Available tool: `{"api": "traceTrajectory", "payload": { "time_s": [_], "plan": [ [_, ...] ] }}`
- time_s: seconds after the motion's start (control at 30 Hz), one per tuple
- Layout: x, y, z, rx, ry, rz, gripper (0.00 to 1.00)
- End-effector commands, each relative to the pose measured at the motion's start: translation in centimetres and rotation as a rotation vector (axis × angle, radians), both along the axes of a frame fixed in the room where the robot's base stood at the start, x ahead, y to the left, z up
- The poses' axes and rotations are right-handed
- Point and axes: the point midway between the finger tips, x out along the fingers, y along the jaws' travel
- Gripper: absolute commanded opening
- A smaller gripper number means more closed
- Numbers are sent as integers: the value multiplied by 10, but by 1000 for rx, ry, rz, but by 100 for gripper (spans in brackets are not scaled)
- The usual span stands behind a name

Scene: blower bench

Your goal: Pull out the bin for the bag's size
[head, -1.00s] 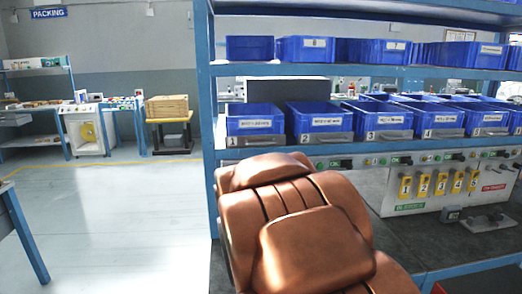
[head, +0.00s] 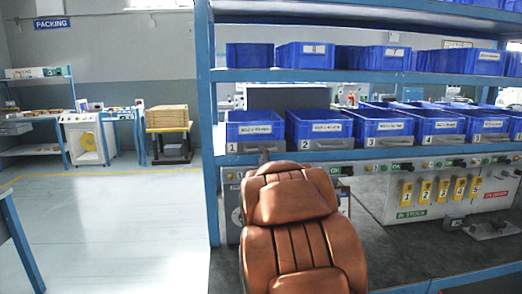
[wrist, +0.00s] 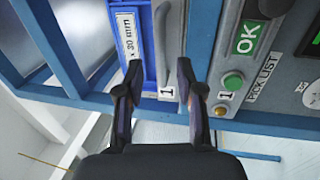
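Blue bins numbered from 1 stand in a row on the lower shelf. Bin 1 (head: 255,128) is at the left end, bin 2 (head: 319,130) and bin 3 (head: 380,128) to its right. All look pushed in. In the wrist view, bin 1's grey handle (wrist: 170,50) and a label (wrist: 125,30) ending in "30 mm" are close ahead. My gripper (wrist: 159,80) is open, its fingers apart in front of bin 1; the right fingertip is by the handle's end. I cannot tell whether it touches. In the head view my arm hides the gripper. I see no bag.
A panel with green OK buttons (wrist: 233,80) runs just below the bins. A blue shelf post (head: 206,120) stands just left of bin 1. More bins (head: 305,55) sit on the shelf above. Yellow numbered tags (head: 424,191) hang at right. The floor at left is clear.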

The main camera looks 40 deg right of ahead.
Motion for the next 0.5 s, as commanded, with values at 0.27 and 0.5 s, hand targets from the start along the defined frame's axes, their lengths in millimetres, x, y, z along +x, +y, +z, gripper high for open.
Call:
{"api": "traceTrajectory", "payload": {
  "time_s": [0.27, 0.5],
  "plan": [
    [25, -19, 6, 4, 2, 1, 37],
    [36, -27, 7, 4, 3, 0, 37]
  ]
}}
